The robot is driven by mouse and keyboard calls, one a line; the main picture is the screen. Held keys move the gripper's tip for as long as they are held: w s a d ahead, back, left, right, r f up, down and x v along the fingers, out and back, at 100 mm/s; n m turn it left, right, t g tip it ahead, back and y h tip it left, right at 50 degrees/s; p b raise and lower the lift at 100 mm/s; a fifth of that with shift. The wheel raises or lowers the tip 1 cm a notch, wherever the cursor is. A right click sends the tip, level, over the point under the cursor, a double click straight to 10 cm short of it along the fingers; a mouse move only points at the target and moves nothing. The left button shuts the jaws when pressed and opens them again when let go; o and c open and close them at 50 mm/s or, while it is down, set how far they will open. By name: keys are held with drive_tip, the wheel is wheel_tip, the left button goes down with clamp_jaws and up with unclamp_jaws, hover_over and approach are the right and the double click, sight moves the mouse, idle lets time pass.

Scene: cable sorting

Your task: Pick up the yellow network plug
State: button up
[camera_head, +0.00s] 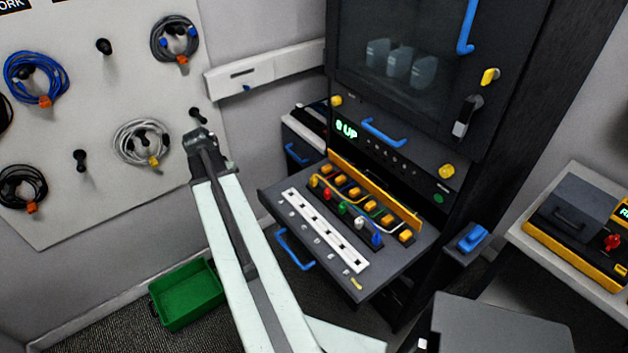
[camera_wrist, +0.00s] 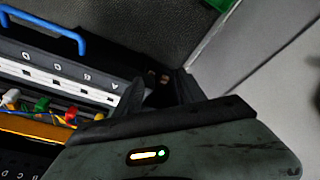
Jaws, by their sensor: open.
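The yellow network plug (camera_head: 314,181) sits at the upper left end of a row of coloured plugs on the pulled-out tray (camera_head: 272,203). It also shows partly in the wrist view (camera_wrist: 98,117), close to the edge of my gripper's housing. Red (camera_head: 327,194), green (camera_head: 341,208), white (camera_head: 359,223) and blue (camera_head: 376,240) plugs follow in the row. My gripper (camera_head: 198,141) is open and empty, raised left of the tray and apart from the plug. Its fingers are dark and hard to make out.
A white slotted strip (camera_head: 325,228) lies along the tray in front of the plugs. An orange-yellow panel (camera_head: 375,190) with cables stands behind them. A green bin (camera_head: 187,294) is on the floor. Coiled cables (camera_head: 143,141) hang on the left wall board.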

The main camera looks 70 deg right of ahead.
drive_tip(key=s+d+m, duration=0.3)
drive_tip(key=s+d, duration=0.5)
drive_tip(key=m+g, duration=0.2)
drive_tip(key=m, duration=0.3)
hover_over(314, 178)
drive_tip(key=w+a, duration=0.1)
drive_tip(key=a, duration=0.1)
drive_tip(key=b+x, duration=0.7)
drive_tip(key=shift+w+f+b, duration=0.1)
drive_tip(key=shift+w+b, duration=0.1)
drive_tip(key=shift+b, duration=0.1)
drive_tip(key=shift+r, duration=0.25)
clamp_jaws()
